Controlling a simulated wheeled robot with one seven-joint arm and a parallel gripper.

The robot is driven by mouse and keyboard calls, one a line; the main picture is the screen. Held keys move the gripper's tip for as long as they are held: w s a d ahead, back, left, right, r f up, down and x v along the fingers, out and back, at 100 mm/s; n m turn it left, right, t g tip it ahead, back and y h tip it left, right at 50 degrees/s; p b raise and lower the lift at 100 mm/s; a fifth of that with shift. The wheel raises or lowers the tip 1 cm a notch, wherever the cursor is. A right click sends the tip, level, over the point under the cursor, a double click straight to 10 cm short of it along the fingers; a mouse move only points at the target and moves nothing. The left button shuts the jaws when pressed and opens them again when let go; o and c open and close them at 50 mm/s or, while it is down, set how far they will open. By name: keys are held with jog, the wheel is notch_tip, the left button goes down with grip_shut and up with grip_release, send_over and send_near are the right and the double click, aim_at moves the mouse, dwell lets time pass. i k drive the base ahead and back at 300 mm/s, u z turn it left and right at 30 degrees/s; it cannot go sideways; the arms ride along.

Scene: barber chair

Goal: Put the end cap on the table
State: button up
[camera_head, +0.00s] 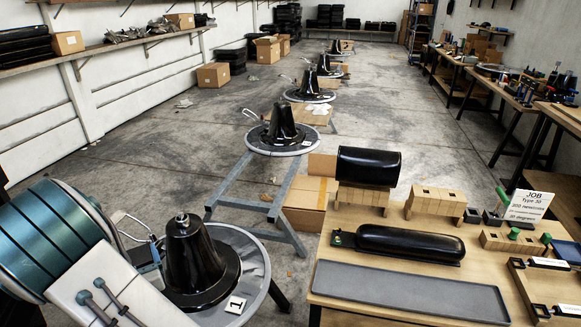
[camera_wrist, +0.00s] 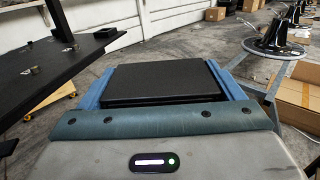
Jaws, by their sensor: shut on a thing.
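In the wrist view, my gripper (camera_wrist: 161,68) has two blue jaws along the sides of a flat black piece (camera_wrist: 163,82). The jaws are shut on it. It looks like the end cap, seen from behind; its far side is hidden. The held piece is not clear in the head view. The wooden table (camera_head: 455,240) stands at the right of the head view. A teal ribbed body (camera_head: 50,240) fills the lower left there and seems to be my arm.
The table holds a long black pad (camera_head: 410,244), a black cushion (camera_head: 368,166) on a wooden block, a grey tray (camera_head: 410,291), wooden holders (camera_head: 436,202) and a JOB sign (camera_head: 529,204). A black cone base (camera_head: 190,258) stands left of the table. A black rack (camera_wrist: 70,55) is in the wrist view.

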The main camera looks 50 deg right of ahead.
aim_at(551, 230)
jog(key=u, duration=0.1)
jog(key=k, duration=2.55)
jog(key=z, duration=2.2)
jog(key=i, duration=0.55)
jog(key=u, duration=0.05)
